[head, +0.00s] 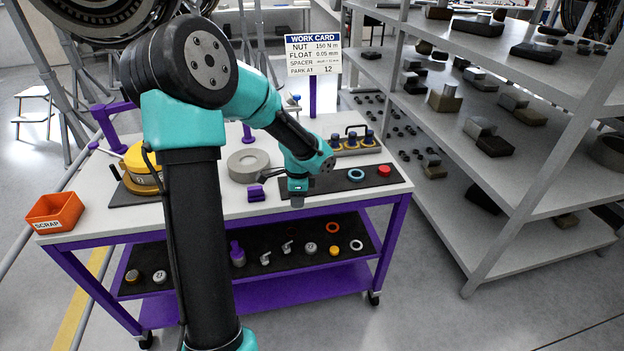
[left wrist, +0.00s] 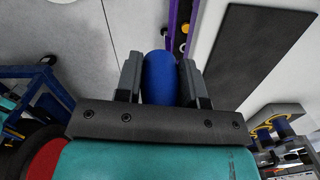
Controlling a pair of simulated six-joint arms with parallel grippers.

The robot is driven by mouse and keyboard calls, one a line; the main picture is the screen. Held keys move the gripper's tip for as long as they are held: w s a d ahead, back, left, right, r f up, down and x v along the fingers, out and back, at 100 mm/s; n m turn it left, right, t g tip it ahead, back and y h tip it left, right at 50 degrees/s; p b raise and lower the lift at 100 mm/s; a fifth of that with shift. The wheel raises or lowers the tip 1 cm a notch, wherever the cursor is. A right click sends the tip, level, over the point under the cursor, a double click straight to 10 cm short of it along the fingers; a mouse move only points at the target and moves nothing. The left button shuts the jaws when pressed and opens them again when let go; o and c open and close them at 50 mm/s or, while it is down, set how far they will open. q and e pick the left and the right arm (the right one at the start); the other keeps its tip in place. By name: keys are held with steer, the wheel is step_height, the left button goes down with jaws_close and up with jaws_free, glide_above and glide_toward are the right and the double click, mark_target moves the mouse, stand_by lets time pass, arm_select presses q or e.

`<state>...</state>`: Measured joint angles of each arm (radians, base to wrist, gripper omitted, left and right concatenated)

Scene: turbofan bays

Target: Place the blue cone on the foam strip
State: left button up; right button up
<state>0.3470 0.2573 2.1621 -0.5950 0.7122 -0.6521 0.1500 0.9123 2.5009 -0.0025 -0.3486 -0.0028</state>
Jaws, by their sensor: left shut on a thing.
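My left gripper (head: 297,195) is at the front right of the tabletop, close to the dark strip. In the left wrist view my left gripper (left wrist: 162,82) is shut on the blue cone (left wrist: 160,77), whose rounded end shows between the two fingers. In the head view the cone is too small or hidden to make out. The foam strip (head: 332,183) is a dark flat strip on the right of the tabletop. A bare dark panel (left wrist: 262,50) lies to the right of the cone in the left wrist view. My right gripper is not in view.
On the strip are a blue ring (head: 356,175) and a red piece (head: 384,170). A block with blue pegs (head: 352,143) stands behind. An orange scrap bin (head: 55,212) hangs at left.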

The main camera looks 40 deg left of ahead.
arm_select(q)
steer(key=w+a, duration=0.3)
steer(key=w+a+f, duration=0.1)
steer(key=w+a, duration=0.2)
steer(key=a, duration=0.1)
steer(key=w+a, duration=0.3)
steer(key=shift+a+f, duration=0.15)
steer(key=shift+a, duration=0.05)
steer(key=shift+f, duration=1.75)
steer(key=shift+f, duration=0.15)
steer(key=o, duration=0.9)
step_height(320, 180, up, 12)
steer(key=shift+w+d, duration=0.2)
steer(key=shift+w, duration=0.05)
